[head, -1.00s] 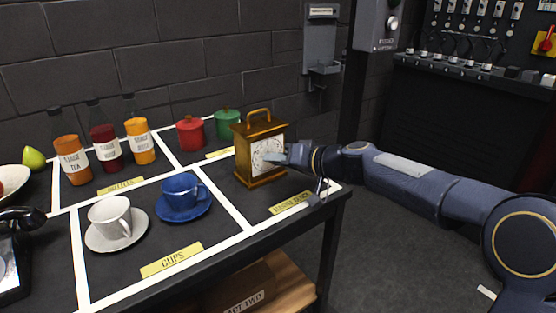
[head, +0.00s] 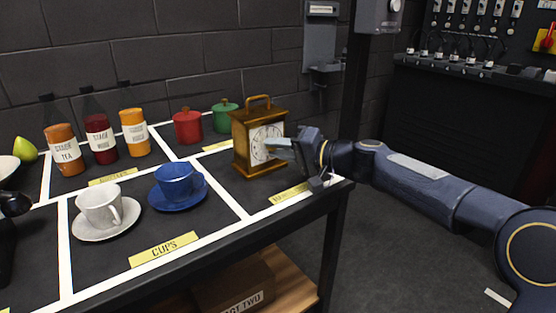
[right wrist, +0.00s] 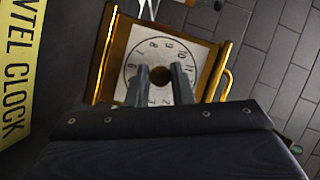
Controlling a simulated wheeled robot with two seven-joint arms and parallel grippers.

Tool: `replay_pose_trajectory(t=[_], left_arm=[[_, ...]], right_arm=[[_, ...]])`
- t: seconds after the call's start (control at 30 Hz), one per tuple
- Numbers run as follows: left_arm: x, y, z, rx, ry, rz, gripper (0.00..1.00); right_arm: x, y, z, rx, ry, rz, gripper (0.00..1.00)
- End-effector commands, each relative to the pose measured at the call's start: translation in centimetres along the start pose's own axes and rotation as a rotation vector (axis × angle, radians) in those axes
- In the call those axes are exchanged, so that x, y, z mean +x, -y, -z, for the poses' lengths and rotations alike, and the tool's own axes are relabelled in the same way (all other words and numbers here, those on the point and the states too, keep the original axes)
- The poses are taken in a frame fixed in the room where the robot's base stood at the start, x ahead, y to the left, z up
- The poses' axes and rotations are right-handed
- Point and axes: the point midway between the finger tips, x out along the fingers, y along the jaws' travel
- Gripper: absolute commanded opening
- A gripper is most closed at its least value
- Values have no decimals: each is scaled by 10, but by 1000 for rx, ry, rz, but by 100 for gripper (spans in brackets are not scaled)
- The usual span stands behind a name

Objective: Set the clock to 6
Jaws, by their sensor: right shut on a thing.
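The clock (head: 240,150) is a gold-brown mantel clock with a carry handle and a white numbered face. It stands upright at the right end of the dark table. In the right wrist view the clock face (right wrist: 135,62) appears rotated, with a round brown knob (right wrist: 160,74) at its centre. My right gripper (head: 274,147) reaches the face from the right. In the right wrist view its fingers (right wrist: 160,80) sit on both sides of the knob, shut on it. The fingers hide part of the face, and I cannot make out where the clock's hand points.
A yellow label (head: 290,194) lies before the clock. Red (head: 187,128) and green (head: 224,118) canisters stand behind it to the left. A blue cup (head: 175,180), a white cup (head: 99,206) and several bottles stand farther left. White lines divide the table.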

Motion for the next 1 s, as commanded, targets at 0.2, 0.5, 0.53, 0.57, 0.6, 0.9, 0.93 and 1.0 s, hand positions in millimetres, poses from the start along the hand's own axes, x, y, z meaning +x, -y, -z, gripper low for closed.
replay_pose_trajectory(t=[0.2, 0.5, 0.53, 0.57, 0.6, 0.9, 0.93, 1.0], left_arm=[[24, 11, -12, 0, 0, 0, 36], [44, 20, -22, 0, 0, 0, 36], [46, 21, -23, 0, 0, 0, 36], [47, 21, -24, 0, 0, 0, 36], [48, 22, -24, 0, 0, 0, 36], [54, 25, -27, 0, 0, 0, 36], [54, 25, -27, 0, 0, 0, 36], [54, 25, -27, 0, 0, 0, 36]], right_arm=[[0, -6, -2, 179, -10, 83, 0], [0, -6, -1, 371, -20, 171, 0], [0, -6, -1, 386, -20, 177, 0], [0, -5, -1, 398, -21, 183, 0], [0, -5, -1, 413, -21, 190, 0], [0, -3, -1, 480, -25, 219, 0], [0, -3, -1, 483, -25, 220, 0], [0, -3, 0, 486, -26, 222, 0]])
